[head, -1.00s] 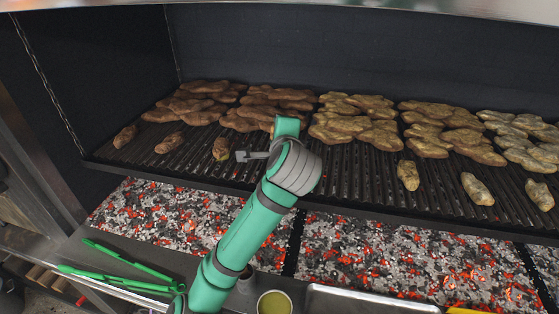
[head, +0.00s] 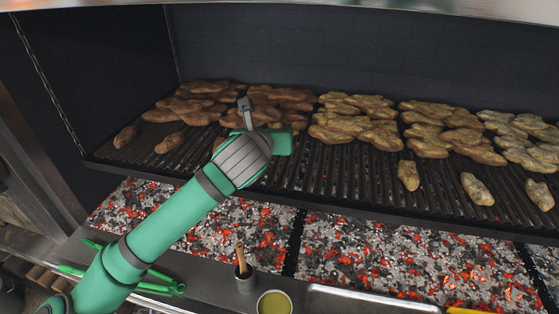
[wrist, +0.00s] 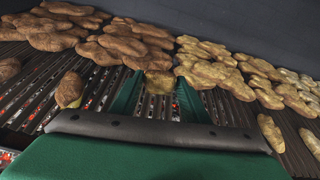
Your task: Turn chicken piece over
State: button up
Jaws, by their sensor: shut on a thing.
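In the wrist view, a yellowish-brown chicken piece (wrist: 160,82) sits between the two green fingers of my gripper (wrist: 158,88). The gripper is shut on it. I cannot tell whether the piece touches the grate or is held just above it. In the head view my wrist and hand cover the spot, so the fingertips and the held piece are hidden there.
Two browned pieces (head: 169,142) lie left of my wrist on the grate (head: 345,165). Several separate pieces (head: 408,175) lie to the right. Heaped chicken (head: 350,118) fills the back. Glowing coals (head: 400,248) lie below the front edge. Green tongs (head: 150,285) and a sauce cup (head: 273,303) are on the ledge.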

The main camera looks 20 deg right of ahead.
jog(key=shift+w+a+r+m+g, duration=0.15)
jog(key=shift+m+g, duration=0.25)
jog(key=shift+m, duration=0.6)
jog(key=f, duration=0.1)
jog(key=d+f, duration=0.1)
jog(key=f, duration=0.1)
jog(key=w+f, duration=0.1)
jog(key=shift+w+d+f, duration=0.1)
jog(key=shift+d+f, duration=0.05)
jog(key=shift+f, duration=0.8)
jog(key=o, duration=0.6)
jog(key=o, duration=0.6)
